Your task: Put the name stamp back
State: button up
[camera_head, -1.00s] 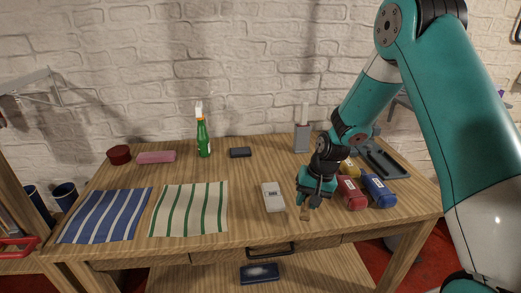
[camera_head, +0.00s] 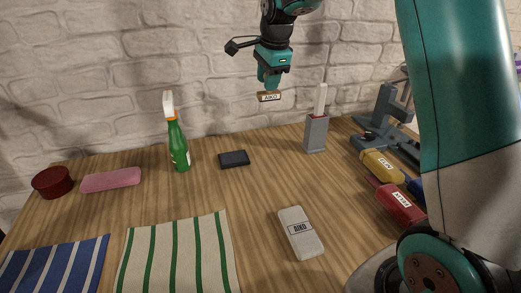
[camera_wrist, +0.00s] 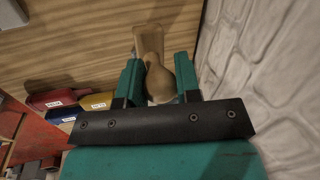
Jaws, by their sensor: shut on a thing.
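The name stamp (camera_head: 269,97) is a small wooden stamp with a light label reading AIKO. My gripper (camera_head: 270,84) is shut on its handle and holds it in the air in front of the brick wall, above the back of the table. In the wrist view, the stamp's rounded wooden handle (camera_wrist: 157,82) sits between the two fingers of my gripper (camera_wrist: 159,84). A pale grey case (camera_head: 300,232) labelled AIKO lies at the table's front middle. A small dark pad (camera_head: 234,159) lies farther back.
A grey holder (camera_head: 316,134) with a white-topped item stands back right. A grey rack (camera_head: 385,132) and labelled yellow (camera_head: 382,165) and red (camera_head: 401,203) items are farther right. A green spray bottle (camera_head: 178,145), pink block (camera_head: 111,180), dark red round box (camera_head: 52,182) and striped cloths (camera_head: 178,258) occupy the left.

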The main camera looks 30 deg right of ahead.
jog(key=s+x, duration=0.1)
jog(key=x, duration=0.5)
jog(key=s+p+x, duration=0.1)
jog(key=s+x, duration=0.1)
jog(key=x, duration=0.4)
jog(key=s+f+x, duration=0.1)
jog(key=x, duration=0.6)
jog(key=shift+s, duration=0.35)
jog(key=shift+f, duration=0.1)
jog(key=shift+f, duration=0.15)
jog(key=o, duration=0.8)
jog(key=shift+r, duration=0.2)
